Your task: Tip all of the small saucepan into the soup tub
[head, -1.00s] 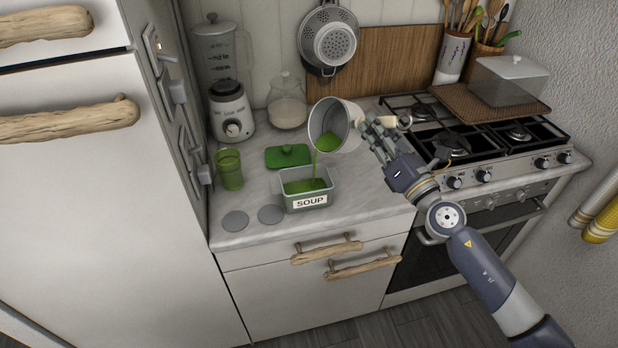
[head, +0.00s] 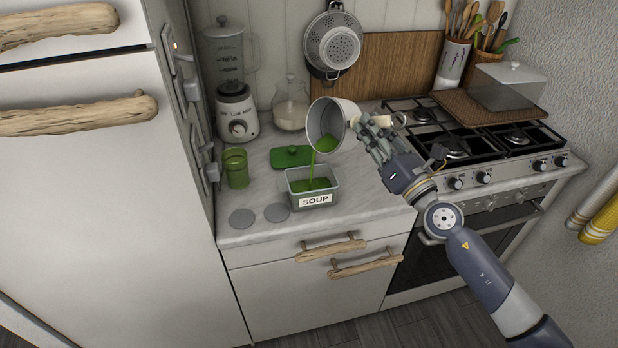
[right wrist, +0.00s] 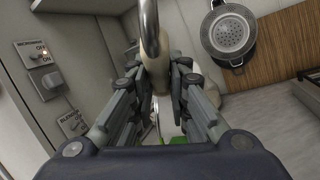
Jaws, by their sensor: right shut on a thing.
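The small saucepan (head: 325,122) is tilted over the soup tub, its mouth facing down and left. Green soup (head: 326,144) shows inside it, and a thin green stream falls from its rim. The soup tub (head: 314,200), labelled SOUP, stands on the counter with green soup in it. My right gripper (head: 366,124) is shut on the saucepan's handle. In the right wrist view the fingers (right wrist: 160,90) close around the pale handle (right wrist: 157,68); the tub cannot be made out there. My left gripper is not in view.
A green lid (head: 293,157) lies behind the tub. A green glass (head: 236,168) stands to its left, and two grey discs (head: 242,219) lie in front. A blender (head: 234,100) and glass jar (head: 290,114) stand behind. The stove (head: 470,150) is at right.

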